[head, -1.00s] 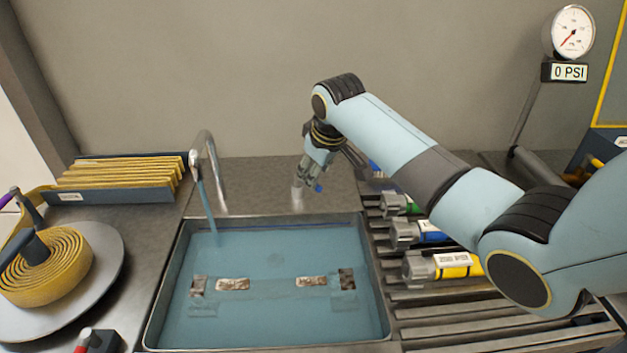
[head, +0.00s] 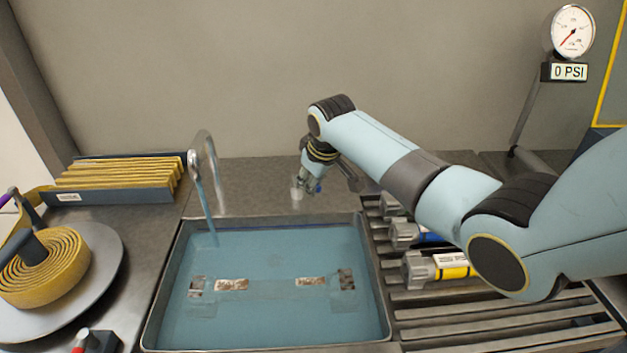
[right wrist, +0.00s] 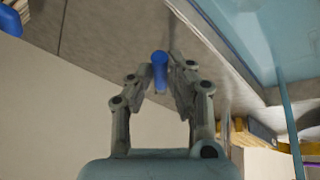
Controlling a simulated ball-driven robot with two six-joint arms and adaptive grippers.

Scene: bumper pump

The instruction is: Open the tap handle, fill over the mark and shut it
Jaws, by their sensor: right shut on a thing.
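The blue tap handle (right wrist: 160,70) is between the fingers of my right gripper (right wrist: 161,78) in the right wrist view. The gripper is shut on it. In the head view my right gripper (head: 308,187) is low over the metal deck behind the basin, and only a bit of the blue handle (head: 318,186) shows. The curved spout (head: 213,165) stands at the basin's back left, and a stream of water (head: 204,205) falls from it. The basin (head: 377,280) holds bluish water (head: 265,255). My left gripper is not in view.
Brown patches (head: 232,284) show in the basin. A slatted rack (head: 480,325) with several cylinders (head: 440,268) is to the right. A coiled yellow hose (head: 50,268) and a blue tray (head: 110,195) are to the left. A gauge (head: 572,30) stands back right, its display reading 0 PSI.

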